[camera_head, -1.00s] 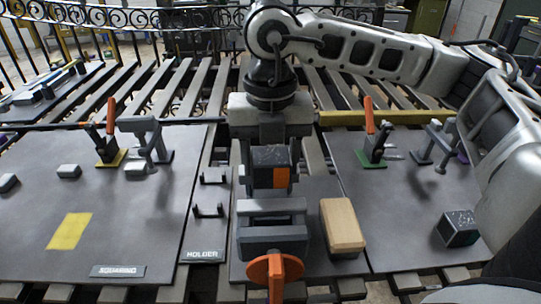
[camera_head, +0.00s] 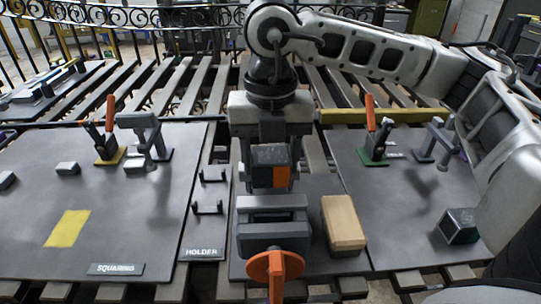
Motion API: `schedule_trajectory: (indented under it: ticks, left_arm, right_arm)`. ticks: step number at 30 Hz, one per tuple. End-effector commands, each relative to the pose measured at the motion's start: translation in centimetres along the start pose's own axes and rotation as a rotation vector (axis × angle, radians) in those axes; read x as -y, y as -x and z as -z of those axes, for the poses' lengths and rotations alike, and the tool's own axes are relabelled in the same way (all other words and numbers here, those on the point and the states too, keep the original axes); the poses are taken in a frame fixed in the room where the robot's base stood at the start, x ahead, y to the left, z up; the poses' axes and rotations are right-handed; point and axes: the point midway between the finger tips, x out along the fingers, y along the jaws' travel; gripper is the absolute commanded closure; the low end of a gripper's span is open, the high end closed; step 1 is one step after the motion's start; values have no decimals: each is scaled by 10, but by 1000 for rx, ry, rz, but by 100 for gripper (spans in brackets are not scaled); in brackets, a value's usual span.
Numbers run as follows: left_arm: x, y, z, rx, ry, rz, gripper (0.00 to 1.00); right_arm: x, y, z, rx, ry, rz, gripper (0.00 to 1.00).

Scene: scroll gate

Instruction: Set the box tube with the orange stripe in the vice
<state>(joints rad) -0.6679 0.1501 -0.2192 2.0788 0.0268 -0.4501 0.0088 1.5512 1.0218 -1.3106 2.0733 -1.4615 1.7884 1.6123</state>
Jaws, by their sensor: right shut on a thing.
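The box tube with the orange stripe (camera_head: 268,157) is dark, and its orange band shows at its lower right. My right gripper (camera_head: 270,182) is shut on it, a finger on each side, and holds it just behind and above the vice. The vice (camera_head: 272,225) is grey with an orange handle wheel (camera_head: 275,267) at its front. A dark gap shows between its jaws. I cannot tell whether the tube touches the vice. My left gripper is not in view.
A wooden block (camera_head: 343,223) stands right of the vice. A dark box tube (camera_head: 459,226) lies at the right. Toggle clamps (camera_head: 374,145) stand on both side plates. The black holder hooks (camera_head: 208,208) and a yellow patch (camera_head: 68,228) are at the left.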

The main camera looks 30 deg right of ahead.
Motion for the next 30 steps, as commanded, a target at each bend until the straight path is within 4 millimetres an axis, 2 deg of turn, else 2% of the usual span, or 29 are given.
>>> schedule_trajectory:
  ticks: [30]
  left_arm:
    - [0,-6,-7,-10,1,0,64]
  right_arm:
    - [0,-16,0,1,0,-1,76]
